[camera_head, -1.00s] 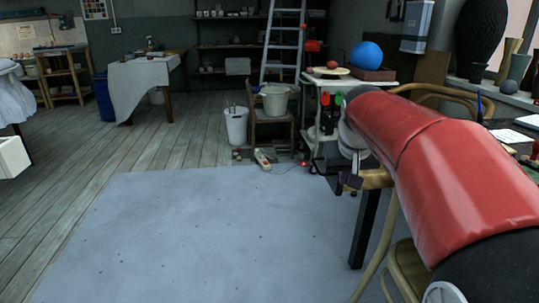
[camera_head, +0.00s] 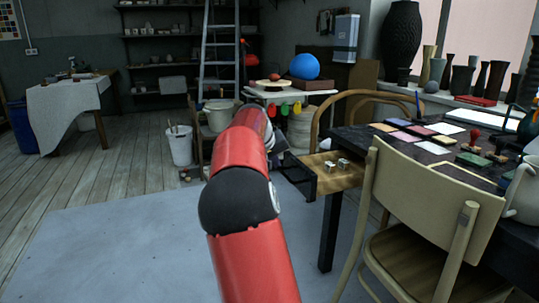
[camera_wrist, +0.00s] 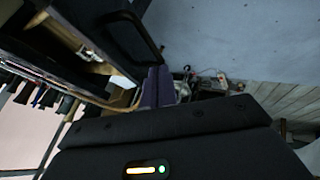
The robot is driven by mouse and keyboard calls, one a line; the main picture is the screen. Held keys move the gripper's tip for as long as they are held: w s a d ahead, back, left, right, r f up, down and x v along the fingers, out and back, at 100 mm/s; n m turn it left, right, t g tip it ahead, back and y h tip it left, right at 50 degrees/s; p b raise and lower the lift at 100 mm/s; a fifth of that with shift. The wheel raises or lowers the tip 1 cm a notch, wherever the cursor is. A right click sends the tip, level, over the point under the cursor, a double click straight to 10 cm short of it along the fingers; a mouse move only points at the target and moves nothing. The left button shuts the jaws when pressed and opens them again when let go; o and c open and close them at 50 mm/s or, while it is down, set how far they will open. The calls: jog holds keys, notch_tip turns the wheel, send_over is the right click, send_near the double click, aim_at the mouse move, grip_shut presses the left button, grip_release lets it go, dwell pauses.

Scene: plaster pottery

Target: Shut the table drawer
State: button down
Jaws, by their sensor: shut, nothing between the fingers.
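The table drawer (camera_head: 345,178) sticks out open from the left end of the dark-topped table (camera_head: 445,150). Its inside is light wood and holds small metal pieces (camera_head: 337,164). Its dark front panel (camera_head: 299,178) faces left. My gripper (camera_head: 284,158) is near that panel, on its outer side, partly hidden by my arm. In the wrist view my two fingers (camera_wrist: 155,82) are together and empty. The dark drawer front (camera_wrist: 125,22) shows at upper left there, beside the fingers. I cannot tell whether they touch it.
A pale wooden chair (camera_head: 425,215) stands against the table's near side. A curved-back chair (camera_head: 350,105) stands behind the drawer. Paint trays and papers lie on the table. A white bucket (camera_head: 180,146) and a stool with a pot stand at the back. The grey mat (camera_head: 120,240) is clear.

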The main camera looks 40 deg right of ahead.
aim_at(293, 170)
jog(key=shift+x, duration=1.1)
jog(key=shift+s+d, duration=0.15)
jog(key=shift+d, duration=0.45)
jog(key=shift+s+d, duration=0.15)
jog(key=shift+d, duration=0.5)
jog(key=shift+s+d, duration=0.15)
jog(key=shift+d, duration=0.55)
